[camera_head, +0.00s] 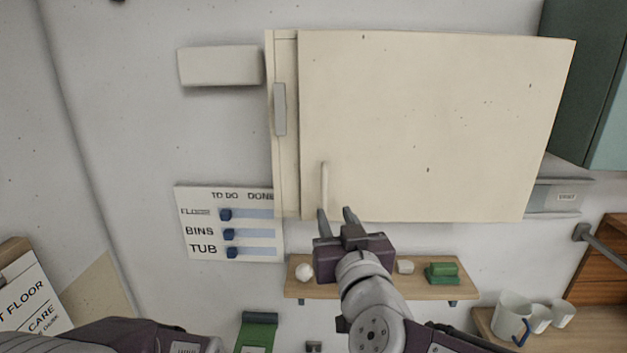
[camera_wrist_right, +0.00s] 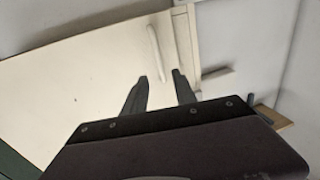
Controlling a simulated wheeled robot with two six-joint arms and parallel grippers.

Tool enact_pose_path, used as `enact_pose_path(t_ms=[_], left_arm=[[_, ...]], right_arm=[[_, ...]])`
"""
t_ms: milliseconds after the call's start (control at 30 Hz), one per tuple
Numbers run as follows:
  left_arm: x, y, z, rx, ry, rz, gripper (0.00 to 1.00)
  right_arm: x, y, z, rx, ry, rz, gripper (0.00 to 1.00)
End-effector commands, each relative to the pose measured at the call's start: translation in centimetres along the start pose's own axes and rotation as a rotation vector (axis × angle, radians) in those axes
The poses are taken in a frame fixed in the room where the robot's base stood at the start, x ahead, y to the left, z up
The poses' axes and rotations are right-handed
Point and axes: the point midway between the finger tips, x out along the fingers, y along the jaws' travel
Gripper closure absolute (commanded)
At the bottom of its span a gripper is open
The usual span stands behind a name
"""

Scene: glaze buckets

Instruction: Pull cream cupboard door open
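In the right wrist view the door (camera_wrist_right: 80,85) fills the left side, and the handle (camera_wrist_right: 155,52) lies beyond the open, empty fingers (camera_wrist_right: 160,76). My left arm shows at the bottom left of the head view; its gripper is out of view.
A wooden shelf (camera_head: 380,290) with small items is below the cupboard. A to-do board (camera_head: 230,222) hangs to the left. A dark green cabinet (camera_head: 580,75) is at the right. White mugs (camera_head: 512,318) stand at the lower right.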

Motion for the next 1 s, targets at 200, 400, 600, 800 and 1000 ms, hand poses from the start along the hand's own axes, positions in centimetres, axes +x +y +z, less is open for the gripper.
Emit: enact_pose_path(t_ms=[200, 400, 600, 800, 1000], left_arm=[[-0.1, 0.0, 0.0, 0.0, -0.001, 0.0, 0.64], [-1.1, 0.0, -0.1, 0.0, -0.001, 0.0, 0.64], [-1.7, 0.0, -0.2, 0.0, 0.0, 0.0, 0.64], [-1.6, 0.0, -0.2, 0.0, 0.0, 0.0, 0.64], [-1.6, 0.0, -0.2, 0.0, 0.0, 0.0, 0.64]], right_arm=[[2.7, 0.2, 0.4, -0.004, -0.005, 0.005, 0.67], [6.9, 0.1, 0.2, -0.003, -0.005, 0.003, 0.67], [9.0, 0.1, 0.2, -0.001, -0.003, 0.002, 0.67], [9.2, 0.1, 0.4, -0.002, -0.003, 0.001, 0.67], [9.1, 0.1, 0.4, -0.002, -0.003, 0.001, 1.0]])
